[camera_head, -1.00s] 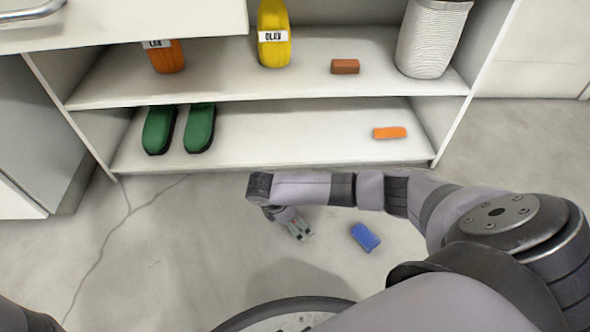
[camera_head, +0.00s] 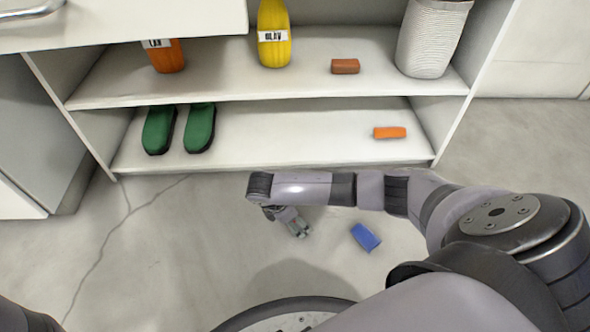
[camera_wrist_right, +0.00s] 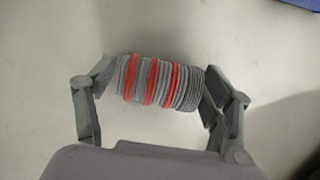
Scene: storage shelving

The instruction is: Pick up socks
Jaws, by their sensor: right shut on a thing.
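A rolled grey sock with red stripes (camera_wrist_right: 160,83) lies across my right gripper (camera_wrist_right: 157,77) in the right wrist view. The fingers are shut on it, one at each end of the roll. In the head view my right gripper (camera_head: 299,229) points down close to the floor in front of the shelf. The sock is too small to make out clearly there. My left gripper is not in view.
A blue block-like item (camera_head: 365,237) lies on the floor right of my right gripper. Green shoes (camera_head: 200,128) and an orange block (camera_head: 390,132) sit on the bottom shelf (camera_head: 290,145). Bottles, a brown block (camera_head: 345,66) and a white basket (camera_head: 432,38) stand above.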

